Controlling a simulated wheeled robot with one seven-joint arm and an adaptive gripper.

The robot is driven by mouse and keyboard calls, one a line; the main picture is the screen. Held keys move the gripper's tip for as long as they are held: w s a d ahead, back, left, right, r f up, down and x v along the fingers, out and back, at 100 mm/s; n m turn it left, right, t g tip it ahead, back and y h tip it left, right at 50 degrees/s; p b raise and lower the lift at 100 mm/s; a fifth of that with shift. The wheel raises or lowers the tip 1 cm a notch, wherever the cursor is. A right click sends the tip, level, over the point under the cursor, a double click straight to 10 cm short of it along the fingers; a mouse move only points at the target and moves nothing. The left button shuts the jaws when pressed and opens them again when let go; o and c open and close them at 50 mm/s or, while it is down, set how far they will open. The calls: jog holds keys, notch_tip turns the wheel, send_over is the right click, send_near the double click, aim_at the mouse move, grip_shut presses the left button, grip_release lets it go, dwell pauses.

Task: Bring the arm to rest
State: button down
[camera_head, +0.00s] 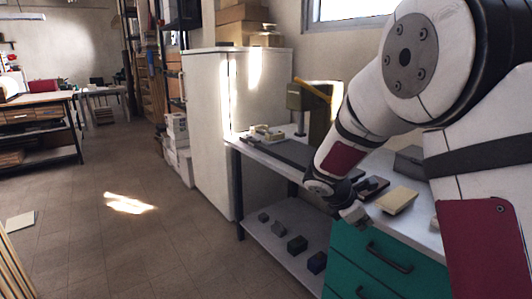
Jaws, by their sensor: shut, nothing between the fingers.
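My arm reaches in from the right, bent, with white links and dark red panels. My gripper (354,215) is at its lower end, small and partly shaded. It points down near the front edge of the workbench (262,150), by the teal drawer unit (385,268). The fingers look closed, and I see nothing held in them. I cannot tell the exact gap between the gripper and the bench edge.
A pale yellow block (396,200) lies on the bench right of my gripper. A machine with a yellow lever (312,98) stands further back. Dark blocks (297,244) sit on the lower shelf (277,232). A white cabinet (210,130) stands beyond. Floor at left is mostly clear.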

jog(key=s+d+r+m+g+y, duration=0.1)
jog(key=s+r+m, duration=0.5)
jog(key=s, duration=0.5)
jog(key=s+r+m+g+y, duration=0.1)
jog(key=s+r+m, duration=0.4)
jog(key=s, duration=0.6)
jog(key=s+a+m+y, duration=0.3)
jog(key=s+a+m, duration=0.1)
jog(key=s, duration=0.6)
jog(key=s+a+m+y, duration=0.2)
jog(key=s+a+m, duration=0.25)
jog(key=s, duration=0.55)
notch_tip(320, 180, up, 17)
jog(key=t+p, duration=0.2)
jog(key=p, duration=1.4)
jog(key=shift+w+d, duration=0.2)
jog(key=shift+d+r, duration=0.1)
jog(key=shift+d, duration=0.05)
